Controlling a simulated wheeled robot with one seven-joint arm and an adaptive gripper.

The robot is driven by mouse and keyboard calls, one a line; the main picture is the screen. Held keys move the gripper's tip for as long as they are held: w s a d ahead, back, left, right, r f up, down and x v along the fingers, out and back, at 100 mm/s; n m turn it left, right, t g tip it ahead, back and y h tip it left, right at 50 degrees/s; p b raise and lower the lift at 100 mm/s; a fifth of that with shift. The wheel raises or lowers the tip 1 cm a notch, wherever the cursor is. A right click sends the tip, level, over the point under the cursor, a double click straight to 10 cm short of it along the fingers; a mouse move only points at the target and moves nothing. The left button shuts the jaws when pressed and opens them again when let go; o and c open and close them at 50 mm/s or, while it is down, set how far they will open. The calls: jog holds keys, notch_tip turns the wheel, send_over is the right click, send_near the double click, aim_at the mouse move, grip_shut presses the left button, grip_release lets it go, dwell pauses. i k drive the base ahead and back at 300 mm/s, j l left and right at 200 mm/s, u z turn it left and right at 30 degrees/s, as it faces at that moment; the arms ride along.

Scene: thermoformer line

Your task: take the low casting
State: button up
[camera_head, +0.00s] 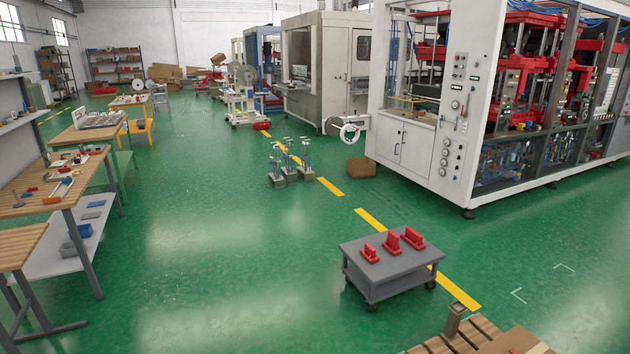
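Three red castings stand apart on the grey top of a low wheeled cart (392,276), right of the picture's middle. The left casting (369,253) looks the smallest and lowest. The middle casting (391,242) has a taller upright part. The right casting (413,238) has a long base and a raised upright. Their exact heights are hard to compare at this distance. My gripper is not in view.
A wooden pallet (432,346) with a metal post (455,318) lies in front of the cart. Workbenches (62,200) line the left side. A large white machine (428,150) stands behind on the right. Green floor (230,260) left of the cart is clear.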

aim_at(368, 253)
jog(key=i, duration=2.25)
jog(key=i+j+z, duration=0.1)
jog(key=i+z, duration=0.15)
jog(key=i, duration=0.25)
jog(key=i+j+z, duration=0.15)
jog(key=i+z, duration=0.15)
jog(key=i, duration=0.15)
jog(key=i+j+z, duration=0.25)
jog(key=i, duration=0.25)
jog(key=i+j+z, duration=0.3)
jog(key=i+j, duration=0.1)
